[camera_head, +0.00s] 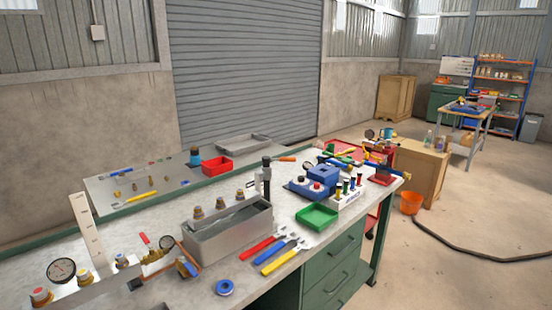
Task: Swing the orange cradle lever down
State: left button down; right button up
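A lever with an orange handle (286,159) sticks out roughly level to the right from the top of a dark upright post (266,176). The post stands at the back right corner of an open grey metal tank (228,238) on the workbench. Brass fittings with coloured caps (197,212) stand along the tank's back side. What hangs or sits inside the tank is too small to make out. Neither of my grippers is in view.
Red and blue-handled tools (262,246), a green tray (317,216) and a blue box (321,179) lie right of the tank. A pressure gauge (61,271) and valves are at left. A blue tape ring (225,287) lies in front.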

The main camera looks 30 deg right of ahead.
aim_at(264, 160)
jog(key=i+l, duration=0.1)
jog(key=l, duration=1.45)
jog(key=i+l, duration=0.15)
jog(key=l, duration=0.6)
